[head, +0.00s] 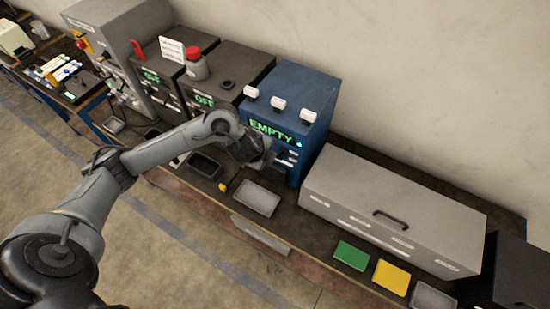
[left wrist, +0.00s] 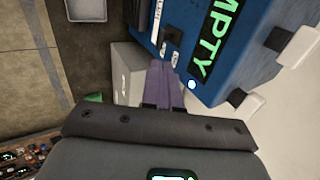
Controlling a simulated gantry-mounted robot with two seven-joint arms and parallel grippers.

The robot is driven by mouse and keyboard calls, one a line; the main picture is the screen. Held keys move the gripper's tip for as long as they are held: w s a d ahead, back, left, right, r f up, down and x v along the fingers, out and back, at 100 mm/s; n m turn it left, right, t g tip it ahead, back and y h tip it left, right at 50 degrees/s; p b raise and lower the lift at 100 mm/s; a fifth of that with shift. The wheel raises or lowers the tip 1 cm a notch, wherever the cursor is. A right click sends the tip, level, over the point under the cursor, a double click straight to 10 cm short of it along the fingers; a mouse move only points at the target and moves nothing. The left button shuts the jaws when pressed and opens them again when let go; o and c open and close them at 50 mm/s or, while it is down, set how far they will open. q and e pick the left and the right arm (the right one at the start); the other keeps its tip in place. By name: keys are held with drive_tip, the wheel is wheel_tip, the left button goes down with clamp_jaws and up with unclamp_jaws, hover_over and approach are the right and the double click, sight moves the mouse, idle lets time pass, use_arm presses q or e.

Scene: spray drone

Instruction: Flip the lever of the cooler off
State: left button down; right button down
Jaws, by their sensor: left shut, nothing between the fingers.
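The blue box (head: 290,95) stands on the bench with a green EMPTY display (head: 271,132); I take it as the cooler. It fills the upper right of the left wrist view (left wrist: 225,50). A small dark part (left wrist: 172,36) between white labels on its front may be the lever; its position is unclear. My left gripper (head: 272,158) is in front of the box's lower front and hides part of it. Its purple-grey fingers (left wrist: 162,82) are together and empty, close to the box's front; contact cannot be judged. My right gripper is not in view.
Two dark boxes (head: 234,72) with green OFF displays stand left of the blue box. A long grey case (head: 390,205) stands at its right. A grey tray (head: 257,198) lies in front. White knobs (head: 279,103) sit on the blue box's top.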

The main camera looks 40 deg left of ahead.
use_arm(q)
drive_tip(key=b, duration=0.2)
approach(283, 152)
drive_tip(key=f, duration=0.4)
drive_tip(key=shift+s+f, duration=0.1)
drive_tip(key=shift+s, duration=0.2)
